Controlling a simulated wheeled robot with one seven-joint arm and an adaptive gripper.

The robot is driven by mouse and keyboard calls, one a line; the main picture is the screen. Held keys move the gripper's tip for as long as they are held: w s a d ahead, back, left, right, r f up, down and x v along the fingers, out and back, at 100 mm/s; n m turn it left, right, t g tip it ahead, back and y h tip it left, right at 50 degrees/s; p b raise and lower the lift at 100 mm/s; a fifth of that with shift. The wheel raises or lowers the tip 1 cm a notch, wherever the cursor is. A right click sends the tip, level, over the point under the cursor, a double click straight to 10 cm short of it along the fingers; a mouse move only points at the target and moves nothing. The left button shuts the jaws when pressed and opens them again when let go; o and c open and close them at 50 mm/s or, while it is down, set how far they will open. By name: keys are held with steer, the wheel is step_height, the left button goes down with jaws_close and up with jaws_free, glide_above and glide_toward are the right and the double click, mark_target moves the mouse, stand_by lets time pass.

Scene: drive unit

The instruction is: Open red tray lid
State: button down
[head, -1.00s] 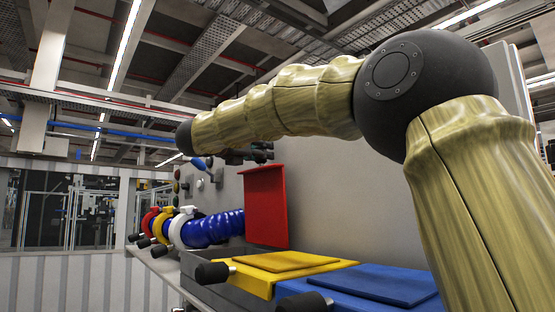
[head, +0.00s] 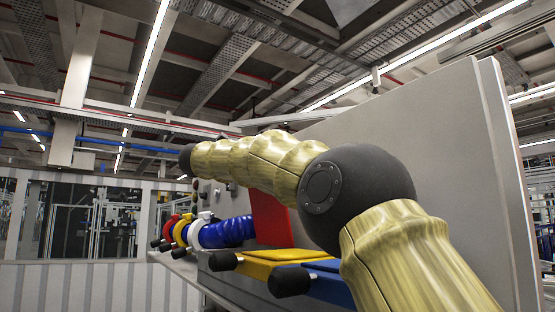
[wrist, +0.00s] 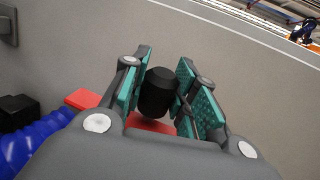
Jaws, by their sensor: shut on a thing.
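The red tray lid (head: 270,217) stands raised, nearly upright, beside the blue hose in the head view. My arm covers its top and right side. Small parts of the red lid (wrist: 88,98) show below my gripper in the wrist view. My gripper (wrist: 165,65) has teal pads on either side of a black cylindrical handle (wrist: 157,94) and is shut on it. The handle is in front of the red surface. In the head view my gripper is hidden behind my arm.
A yellow lid (head: 265,263) and a blue lid (head: 325,281) lie closed in front, each with a black handle. A blue ribbed hose (head: 228,231) with coloured rings lies left of the red lid. A grey panel (head: 440,150) rises behind my arm.

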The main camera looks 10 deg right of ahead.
steer(key=c, duration=1.2)
jaws_free()
steer(key=shift+o, duration=0.5)
steer(key=shift+f, duration=0.1)
steer(key=shift+d, duration=0.1)
steer(key=v, duration=1.2)
